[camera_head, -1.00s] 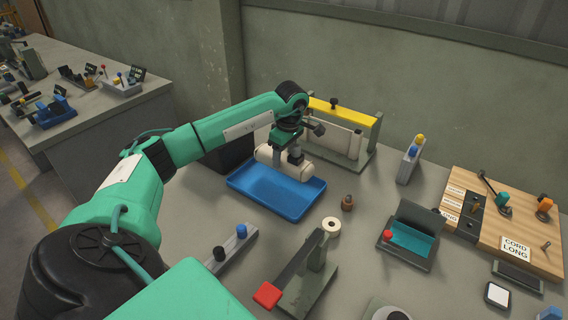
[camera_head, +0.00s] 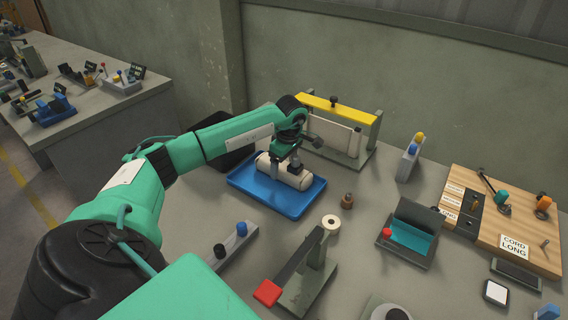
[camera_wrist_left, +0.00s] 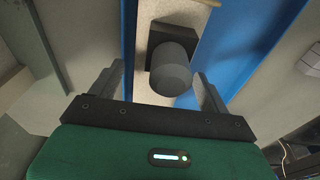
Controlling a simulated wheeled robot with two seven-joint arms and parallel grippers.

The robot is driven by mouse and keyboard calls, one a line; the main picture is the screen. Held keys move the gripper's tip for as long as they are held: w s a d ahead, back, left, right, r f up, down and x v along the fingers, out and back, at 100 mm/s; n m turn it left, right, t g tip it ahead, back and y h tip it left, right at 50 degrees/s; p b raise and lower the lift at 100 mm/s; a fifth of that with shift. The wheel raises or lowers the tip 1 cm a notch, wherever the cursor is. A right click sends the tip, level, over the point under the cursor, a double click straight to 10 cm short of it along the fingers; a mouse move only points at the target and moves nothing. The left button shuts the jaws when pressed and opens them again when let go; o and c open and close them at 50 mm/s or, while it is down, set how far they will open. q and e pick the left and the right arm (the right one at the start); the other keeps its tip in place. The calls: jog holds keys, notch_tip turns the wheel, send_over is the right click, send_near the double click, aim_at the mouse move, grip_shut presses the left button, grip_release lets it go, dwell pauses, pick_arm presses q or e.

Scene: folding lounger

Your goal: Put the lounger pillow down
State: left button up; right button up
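The lounger pillow (camera_head: 291,177), a cream roll with a dark grip block and grey knob (camera_wrist_left: 171,68) on it, lies in the blue tray (camera_head: 262,195). The tray also shows in the left wrist view (camera_wrist_left: 232,45). My left gripper (camera_head: 286,163) is right over the pillow. In the left wrist view its two fingers (camera_wrist_left: 160,90) stand apart on either side of the knob, with a gap on each side. The contact under the pillow is partly hidden by the tray rim. My right gripper is not in view.
Behind the tray stands a frame with a yellow top bar (camera_head: 340,109). A brown bottle-like piece (camera_head: 347,201) and a cream ring (camera_head: 331,223) are right of the tray. A red-handled lever (camera_head: 267,292) stands in front. A teal-lined box (camera_head: 410,238) is further right.

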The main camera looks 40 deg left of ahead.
aim_at(284, 164)
pick_arm(q)
jog(key=shift+r, duration=0.2)
jog(key=r, duration=0.3)
jog(key=shift+d+r+b, duration=0.2)
jog(key=shift+r+b, duration=0.15)
jog(key=shift+b, duration=0.05)
notch_tip(284, 164, up, 8)
jog(key=d+b, duration=0.1)
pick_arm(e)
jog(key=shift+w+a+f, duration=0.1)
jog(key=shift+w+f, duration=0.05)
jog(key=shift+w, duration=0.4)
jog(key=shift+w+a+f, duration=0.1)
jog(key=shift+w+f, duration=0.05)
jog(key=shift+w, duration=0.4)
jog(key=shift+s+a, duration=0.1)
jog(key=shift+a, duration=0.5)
